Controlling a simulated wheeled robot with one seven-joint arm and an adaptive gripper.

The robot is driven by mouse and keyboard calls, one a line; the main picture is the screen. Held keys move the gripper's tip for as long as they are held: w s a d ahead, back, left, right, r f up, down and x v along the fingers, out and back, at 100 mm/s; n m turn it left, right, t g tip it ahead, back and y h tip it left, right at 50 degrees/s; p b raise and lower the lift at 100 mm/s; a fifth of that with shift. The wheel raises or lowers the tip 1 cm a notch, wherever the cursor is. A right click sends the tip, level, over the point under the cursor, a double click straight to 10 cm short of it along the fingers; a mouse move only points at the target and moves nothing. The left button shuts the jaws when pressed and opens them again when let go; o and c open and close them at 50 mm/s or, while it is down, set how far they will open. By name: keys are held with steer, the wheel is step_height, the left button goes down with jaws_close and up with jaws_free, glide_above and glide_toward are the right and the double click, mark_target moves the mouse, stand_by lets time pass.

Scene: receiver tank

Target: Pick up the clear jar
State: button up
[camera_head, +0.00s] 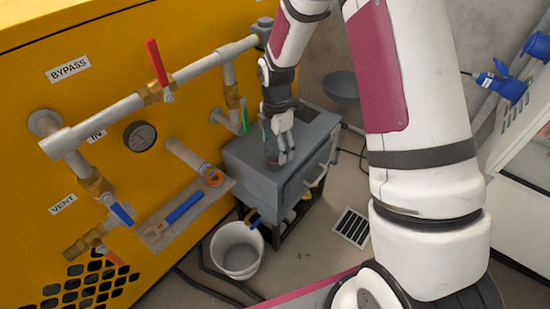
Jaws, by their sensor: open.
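My gripper (279,155) points down over the top of the grey cabinet (244,158) beside the yellow panel. Its fingers are open and reach down close to the cabinet top. A small, dark, see-through object, which looks like the clear jar (271,150), stands on the cabinet top at the fingers. The fingers partly cover it, and I cannot tell whether they touch it. Its lid and contents are too small to make out.
The yellow panel (40,150) with pipes, a gauge (140,136) and a red-handled valve (157,62) rises left of the cabinet. A ledge (158,232) holds a blue-handled tool (184,207). A white bucket (237,250) stands on the floor. A grey bowl (341,87) is behind.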

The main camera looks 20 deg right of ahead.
mark_target(275, 157)
step_height(275, 157, down, 5)
steer(key=shift+a+f+b, duration=0.15)
steer(key=shift+f+b, duration=0.05)
steer(key=shift+b, duration=0.95)
steer(key=shift+r, duration=0.1)
steer(key=c, duration=1.3)
